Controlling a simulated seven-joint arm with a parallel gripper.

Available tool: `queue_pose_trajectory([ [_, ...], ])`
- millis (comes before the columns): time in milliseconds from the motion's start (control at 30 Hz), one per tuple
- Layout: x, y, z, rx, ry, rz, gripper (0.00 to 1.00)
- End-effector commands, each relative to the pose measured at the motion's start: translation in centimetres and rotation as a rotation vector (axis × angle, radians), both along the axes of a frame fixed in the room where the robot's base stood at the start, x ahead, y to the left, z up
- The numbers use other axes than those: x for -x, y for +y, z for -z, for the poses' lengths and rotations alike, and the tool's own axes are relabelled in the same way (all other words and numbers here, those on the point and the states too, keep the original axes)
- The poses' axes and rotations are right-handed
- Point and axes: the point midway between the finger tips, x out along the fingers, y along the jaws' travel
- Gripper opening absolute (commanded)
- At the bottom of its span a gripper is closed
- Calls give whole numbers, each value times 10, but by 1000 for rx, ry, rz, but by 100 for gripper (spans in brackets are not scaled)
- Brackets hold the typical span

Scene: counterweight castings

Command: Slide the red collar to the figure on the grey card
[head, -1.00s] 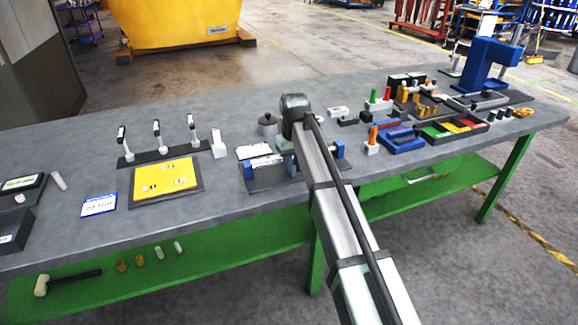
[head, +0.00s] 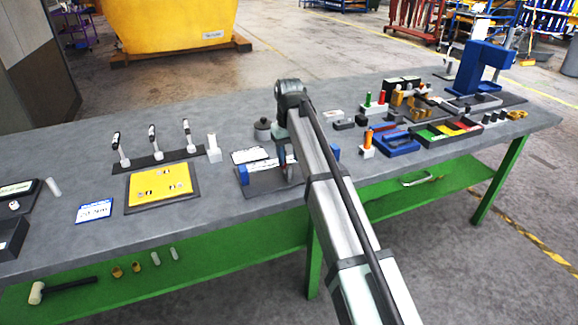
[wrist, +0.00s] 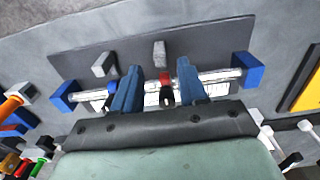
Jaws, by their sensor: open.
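A pale rail with a printed scale (wrist: 218,88) runs between two blue end blocks (wrist: 64,97), and its fixture also shows in the head view (head: 258,168). The red collar (wrist: 166,78) is on the rail in the wrist view. My gripper (wrist: 158,70) is open, with one blue finger on each side of the collar and a gap visible beside it. The fingers reach down over the rail; I cannot tell how deep. In the head view my arm hides much of the fixture. A pale card (head: 249,155) lies behind the rail; its figure is unreadable and I cannot confirm a grey card.
Two grey blocks (wrist: 160,53) stand on the dark base plate (wrist: 205,50) beside the rail. A yellow board (head: 160,184) and several toggle levers are at the left. Blue, red, green and orange items crowd the bench's right. Bare bench (head: 225,110) lies behind the fixture.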

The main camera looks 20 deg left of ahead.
Motion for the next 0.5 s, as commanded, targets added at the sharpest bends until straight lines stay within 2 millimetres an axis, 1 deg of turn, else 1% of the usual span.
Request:
queue_pose_trajectory([
  [33, -1, 1, -12, -2, -2, 0, 43],
  [200, -1, 1, -44, -1, -1, 0, 43],
  [400, -1, 1, -71, -1, -1, 0, 43],
  [500, 0, 0, -79, 0, 0, 0, 43],
])
